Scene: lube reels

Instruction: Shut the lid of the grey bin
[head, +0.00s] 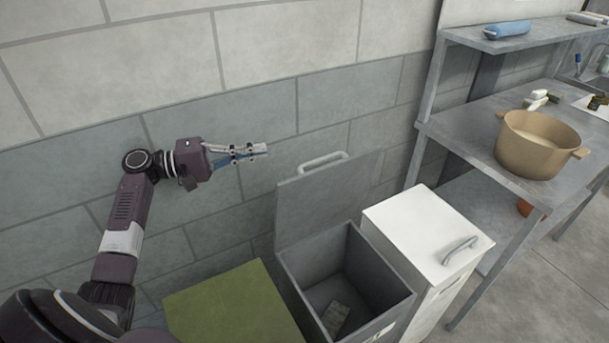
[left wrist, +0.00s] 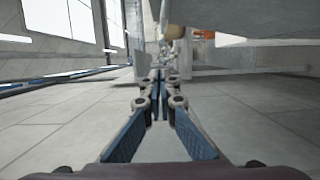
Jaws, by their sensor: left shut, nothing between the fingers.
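The grey bin (head: 290,262) stands against the wall in the head view. Its lid (head: 318,200) is up, standing near upright at the back, with a light bar handle (head: 323,162) along its top edge. Something small and greyish (head: 335,317) lies on the bin's floor. My left gripper (head: 262,149) is shut and empty, in the air to the left of the lid and about level with its handle. It also shows in the left wrist view (left wrist: 159,76), with its fingers together. My right gripper is in neither view.
A white bin (head: 415,225) with a closed lid stands right of the grey bin, and a green-topped box (head: 230,310) stands left of it. A grey metal table (head: 470,135) with a tan pot (head: 538,143) is farther right. The block wall (head: 280,110) is close behind.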

